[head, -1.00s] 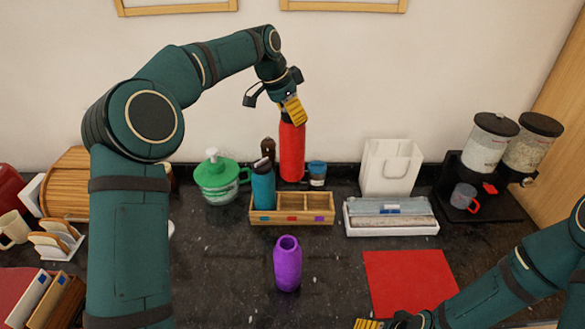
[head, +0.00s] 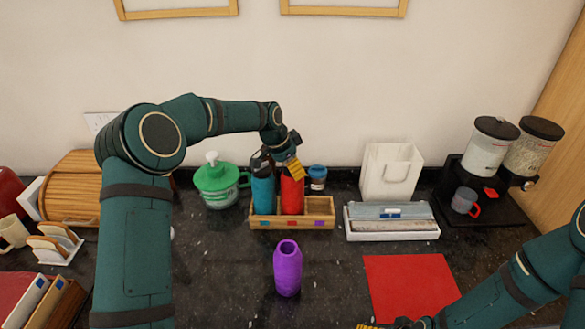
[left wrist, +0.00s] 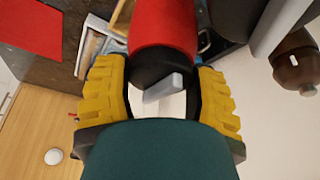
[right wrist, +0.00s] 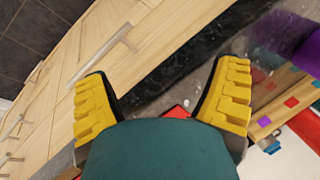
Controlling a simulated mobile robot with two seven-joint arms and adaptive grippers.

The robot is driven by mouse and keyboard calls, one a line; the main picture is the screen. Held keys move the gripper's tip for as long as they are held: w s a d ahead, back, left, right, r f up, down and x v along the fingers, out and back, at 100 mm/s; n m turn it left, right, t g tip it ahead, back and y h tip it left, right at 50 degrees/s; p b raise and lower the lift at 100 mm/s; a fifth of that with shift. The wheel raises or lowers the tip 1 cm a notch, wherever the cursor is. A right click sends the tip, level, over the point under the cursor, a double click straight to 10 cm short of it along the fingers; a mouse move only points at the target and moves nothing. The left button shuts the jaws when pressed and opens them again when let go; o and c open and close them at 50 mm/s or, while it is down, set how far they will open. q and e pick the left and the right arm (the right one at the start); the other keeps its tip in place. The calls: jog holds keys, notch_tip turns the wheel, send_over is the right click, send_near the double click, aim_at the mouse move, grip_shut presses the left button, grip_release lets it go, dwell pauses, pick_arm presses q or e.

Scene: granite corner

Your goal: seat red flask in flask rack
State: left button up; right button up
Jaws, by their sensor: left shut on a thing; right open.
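The red flask (head: 291,198) stands upright at the middle compartment of the wooden flask rack (head: 322,226), above the red label. Its base is hidden behind the rack's front wall, so I cannot tell if it rests on the floor. My left gripper (head: 293,172) is shut on its top; the left wrist view shows the red body (left wrist: 163,25) and dark cap between the yellow fingers. A teal flask (head: 263,194) stands in the left compartment. The right compartment, with a purple label, is empty. My right gripper (right wrist: 165,85) is open and empty near the counter's front.
A purple flask (head: 287,270) stands on the counter before the rack. A red mat (head: 408,285) lies to the right.

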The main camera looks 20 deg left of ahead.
pick_arm(q)
jog(key=shift+f, duration=0.15)
jog(key=shift+f, duration=0.15)
jog(key=o, duration=1.3)
